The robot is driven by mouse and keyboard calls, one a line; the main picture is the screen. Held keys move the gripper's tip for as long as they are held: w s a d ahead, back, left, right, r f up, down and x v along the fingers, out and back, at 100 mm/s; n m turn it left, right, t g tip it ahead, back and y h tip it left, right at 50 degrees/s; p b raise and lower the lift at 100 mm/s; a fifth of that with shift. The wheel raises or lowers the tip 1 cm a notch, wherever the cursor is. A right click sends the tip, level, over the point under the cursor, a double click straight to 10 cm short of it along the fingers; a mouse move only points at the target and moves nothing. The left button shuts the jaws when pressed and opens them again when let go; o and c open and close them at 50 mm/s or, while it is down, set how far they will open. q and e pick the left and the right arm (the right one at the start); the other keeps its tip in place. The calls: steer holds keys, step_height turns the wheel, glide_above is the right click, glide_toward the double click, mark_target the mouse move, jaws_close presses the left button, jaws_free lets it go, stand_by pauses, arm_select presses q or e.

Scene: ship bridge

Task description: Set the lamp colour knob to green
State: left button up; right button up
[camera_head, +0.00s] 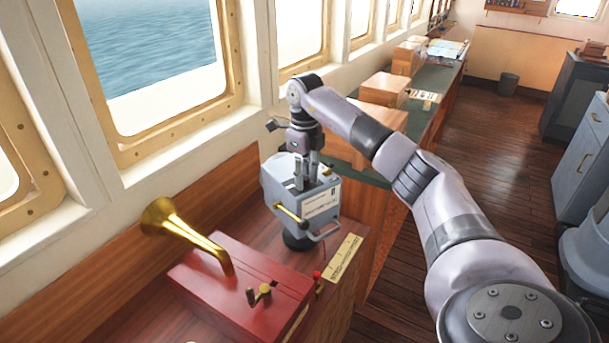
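A grey box-shaped lamp (281,181) stands on a round black base (297,241) on the wooden console. It has a brass-coloured bar (288,212) on its near side, a pale label (321,202) and a thin handle low on the right. My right gripper (306,182) points straight down at the top of the lamp, its fingers a little apart. The colour knob is not discernible; the gripper may hide it. I cannot tell whether the fingers hold anything. My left gripper is not in view.
A red box (235,285) with a brass horn (172,222) and small levers stands nearer on the console. A yellow label plate (345,259) lies right of it. Cardboard boxes (384,90) sit on a green-topped counter behind. Windows line the left; wooden floor is clear at right.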

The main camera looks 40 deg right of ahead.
jaws_close()
